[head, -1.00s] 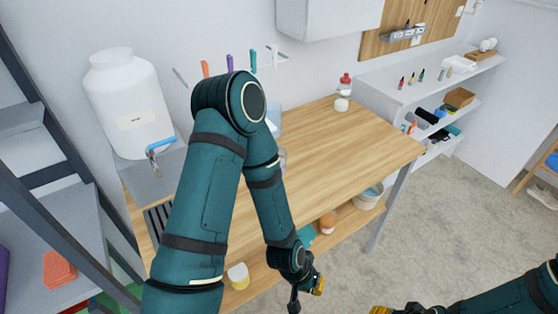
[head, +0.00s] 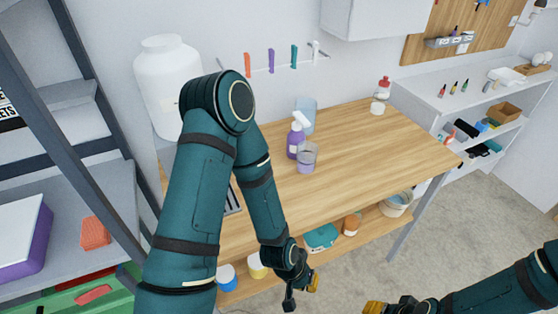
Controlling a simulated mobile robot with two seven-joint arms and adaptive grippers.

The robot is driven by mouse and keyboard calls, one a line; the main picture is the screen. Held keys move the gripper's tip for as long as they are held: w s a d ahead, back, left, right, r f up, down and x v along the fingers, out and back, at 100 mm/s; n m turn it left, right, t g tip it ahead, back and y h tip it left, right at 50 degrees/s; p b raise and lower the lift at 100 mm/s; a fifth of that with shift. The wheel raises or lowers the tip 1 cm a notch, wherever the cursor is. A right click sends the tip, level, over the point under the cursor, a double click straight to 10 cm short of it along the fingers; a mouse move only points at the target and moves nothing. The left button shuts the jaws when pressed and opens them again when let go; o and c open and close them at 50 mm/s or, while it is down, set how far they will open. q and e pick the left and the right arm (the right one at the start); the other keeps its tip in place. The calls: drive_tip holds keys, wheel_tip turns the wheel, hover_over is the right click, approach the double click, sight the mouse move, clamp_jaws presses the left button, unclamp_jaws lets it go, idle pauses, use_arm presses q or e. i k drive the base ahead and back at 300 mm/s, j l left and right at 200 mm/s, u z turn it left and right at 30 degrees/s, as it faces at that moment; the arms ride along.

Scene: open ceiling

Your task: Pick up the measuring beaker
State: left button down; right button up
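A clear, cup-shaped measuring beaker (head: 307,160) stands upright on the wooden bench, right of my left arm. It sits just in front of a purple spray bottle (head: 296,143). A larger pale-blue clear vessel (head: 307,112) stands behind the bottle, partly hidden by it. My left gripper (head: 302,288) hangs past the bench's front edge, low and well away from the beaker; nothing shows in it. My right gripper (head: 388,307) is at the bottom edge, partly cut off, also away from the beaker. The finger openings are unclear.
The wooden bench top (head: 380,145) is clear to the right of the beaker. A small red-capped bottle (head: 383,87) stands at its back. A white jug (head: 168,80) stands at the back left. A dark shelf frame (head: 75,130) is at the left.

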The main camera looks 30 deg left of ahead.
sight(307, 151)
drive_tip(key=k+l+u, duration=0.1)
drive_tip(key=u, duration=0.6)
drive_tip(key=l, duration=0.05)
